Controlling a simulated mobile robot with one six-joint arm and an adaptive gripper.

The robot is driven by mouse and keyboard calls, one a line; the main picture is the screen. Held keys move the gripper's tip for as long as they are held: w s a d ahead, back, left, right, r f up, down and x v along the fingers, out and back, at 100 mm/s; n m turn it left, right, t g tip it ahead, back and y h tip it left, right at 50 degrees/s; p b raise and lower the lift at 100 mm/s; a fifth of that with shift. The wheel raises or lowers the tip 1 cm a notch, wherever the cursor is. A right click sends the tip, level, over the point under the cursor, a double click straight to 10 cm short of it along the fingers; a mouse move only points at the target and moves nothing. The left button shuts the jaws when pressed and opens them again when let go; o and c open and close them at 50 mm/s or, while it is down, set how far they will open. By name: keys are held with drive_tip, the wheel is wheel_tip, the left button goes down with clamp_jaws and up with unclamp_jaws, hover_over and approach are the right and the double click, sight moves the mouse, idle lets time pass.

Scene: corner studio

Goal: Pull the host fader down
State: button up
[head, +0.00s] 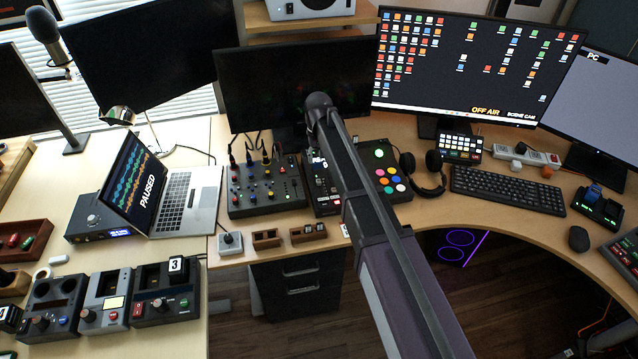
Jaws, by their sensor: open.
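The audio mixer (266,187) sits on the wooden desk left of my arm in the head view. It is a dark panel with coloured knobs, cables plugged in at its back edge and small sliders towards its right side. The host fader cannot be told apart from the others at this size, and its labels are unreadable. My arm reaches up from the bottom right to a dark joint in front of the black monitor, just right of the mixer. My gripper does not show, so its distance to the mixer cannot be seen.
A second control panel (322,187) stands right of the mixer, partly behind my arm. A pad with coloured buttons (383,168) is beyond my arm. A black monitor (285,95) rises behind the mixer. An open laptop (186,203) is left. Small wooden holders (267,238) line the front.

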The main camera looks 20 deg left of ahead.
sight(319, 181)
drive_tip(key=shift+f+b, duration=4.85)
drive_tip(key=shift+f, duration=0.25)
clamp_jaws()
